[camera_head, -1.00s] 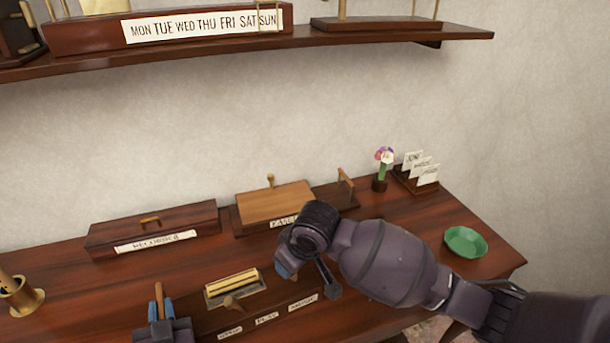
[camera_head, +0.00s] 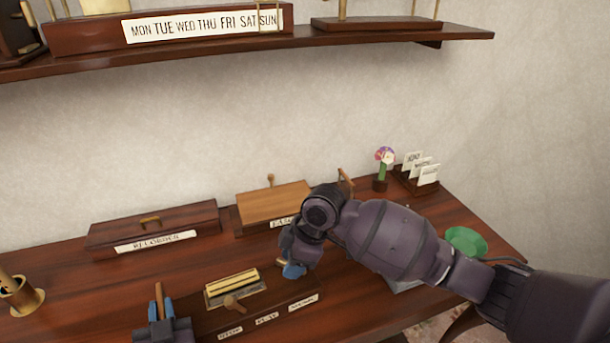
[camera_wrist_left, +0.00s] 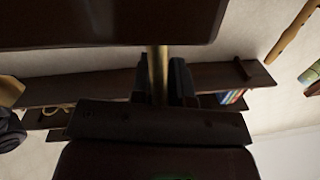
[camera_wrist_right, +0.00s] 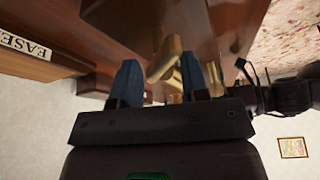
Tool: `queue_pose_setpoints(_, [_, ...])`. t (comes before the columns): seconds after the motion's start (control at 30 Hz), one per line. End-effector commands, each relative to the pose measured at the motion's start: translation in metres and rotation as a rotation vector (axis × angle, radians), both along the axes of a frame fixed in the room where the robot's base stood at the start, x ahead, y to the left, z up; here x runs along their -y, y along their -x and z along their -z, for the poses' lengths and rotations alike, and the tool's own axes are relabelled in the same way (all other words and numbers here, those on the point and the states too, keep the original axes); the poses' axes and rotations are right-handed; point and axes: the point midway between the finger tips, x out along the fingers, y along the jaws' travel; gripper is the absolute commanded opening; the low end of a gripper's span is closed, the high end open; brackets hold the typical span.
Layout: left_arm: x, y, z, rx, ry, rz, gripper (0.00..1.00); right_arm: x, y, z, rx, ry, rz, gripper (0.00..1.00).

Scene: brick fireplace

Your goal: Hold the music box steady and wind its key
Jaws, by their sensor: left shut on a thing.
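The music box (camera_head: 205,320) is a dark wooden box on the desk, with a brass mechanism (camera_head: 235,287) on top and paper labels along its front. My left gripper (camera_head: 160,312) is shut on an upright wooden handle (camera_head: 158,296) at the box's left end. The handle also shows between the fingers in the left wrist view (camera_wrist_left: 158,75). My right gripper (camera_head: 293,268) is at the box's right end. In the right wrist view its blue fingers are apart, with the brass key (camera_wrist_right: 166,56) showing between and beyond them. I cannot tell whether they touch it.
A lidded box (camera_head: 153,228) and a box with a lighter lid (camera_head: 275,203) stand behind. A flower in a pot (camera_head: 382,170), a card holder (camera_head: 418,180) and a green bowl (camera_head: 466,241) are at the right. A brass cup (camera_head: 20,296) is at the left. A shelf (camera_head: 250,49) runs above.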

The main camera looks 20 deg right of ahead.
Motion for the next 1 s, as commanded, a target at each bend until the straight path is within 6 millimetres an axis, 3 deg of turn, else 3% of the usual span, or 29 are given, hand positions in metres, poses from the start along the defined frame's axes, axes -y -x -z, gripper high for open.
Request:
queue_pose_setpoints(0.4, [0.002,0.000,0.001,-0.001,0.003,0.004,0.00,-0.002,-0.001,0.000,-0.002,-0.005,-0.338,0.38])
queue_pose_setpoints(1.0, [0.001,0.000,0.001,-0.001,0.002,0.002,0.00,0.036,-0.005,-0.088,0.002,-0.001,-0.341,0.38])
